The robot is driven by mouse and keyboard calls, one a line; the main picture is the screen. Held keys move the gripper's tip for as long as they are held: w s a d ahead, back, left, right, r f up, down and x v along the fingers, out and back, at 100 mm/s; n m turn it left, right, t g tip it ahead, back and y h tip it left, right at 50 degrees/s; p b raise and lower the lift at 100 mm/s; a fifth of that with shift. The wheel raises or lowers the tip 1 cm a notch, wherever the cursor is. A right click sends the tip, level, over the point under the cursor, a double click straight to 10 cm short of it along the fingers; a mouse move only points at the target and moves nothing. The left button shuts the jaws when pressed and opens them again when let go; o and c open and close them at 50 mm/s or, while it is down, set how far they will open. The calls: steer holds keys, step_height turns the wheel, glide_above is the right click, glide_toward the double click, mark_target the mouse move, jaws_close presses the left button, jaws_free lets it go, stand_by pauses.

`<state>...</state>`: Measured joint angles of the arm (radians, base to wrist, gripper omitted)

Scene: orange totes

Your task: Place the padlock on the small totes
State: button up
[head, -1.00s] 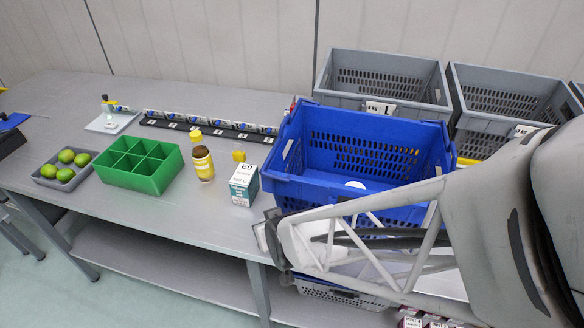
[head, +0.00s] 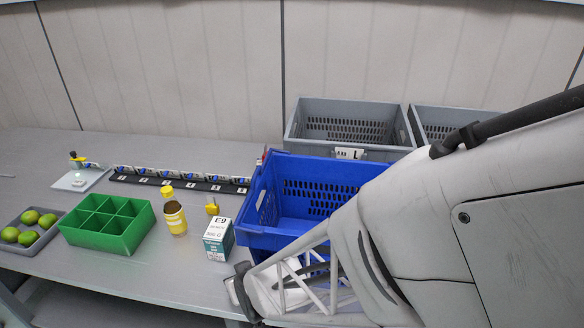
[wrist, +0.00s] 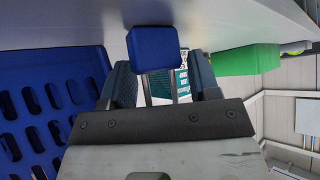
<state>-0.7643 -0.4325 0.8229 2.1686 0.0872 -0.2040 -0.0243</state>
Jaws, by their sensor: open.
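A small yellow object (head: 212,207), seemingly the padlock, stands on the grey table behind the white and teal E9 box (head: 218,240). It is too small to be sure. Two grey totes stand at the back right, the left one (head: 310,130) with an L label and the other (head: 425,112) partly hidden by my arm. My gripper (head: 240,292) is at the table's front edge, in front of the E9 box and apart from the padlock. In the wrist view my gripper (wrist: 160,75) is open, with the E9 box (wrist: 182,78) visible beyond the fingers.
A blue crate (head: 262,238) stands behind my arm. A green divided tray (head: 105,243), a yellow jar (head: 175,219), limes in a grey tray (head: 30,230) and a dark labelled strip (head: 180,183) occupy the table. A dark blue block (wrist: 153,48), unidentified, shows near the fingers.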

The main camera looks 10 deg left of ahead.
steer(key=shift+w+a+f, duration=0.1)
steer(key=shift+f, duration=0.05)
stand_by(0.5)
steer(key=c, duration=0.7)
steer(key=shift+o, duration=0.2)
steer(key=shift+r, duration=0.75)
steer(key=s+d, duration=1.2)
steer(key=s, duration=0.1)
steer(key=shift+s+d, duration=0.1)
steer(key=shift+s, duration=0.05)
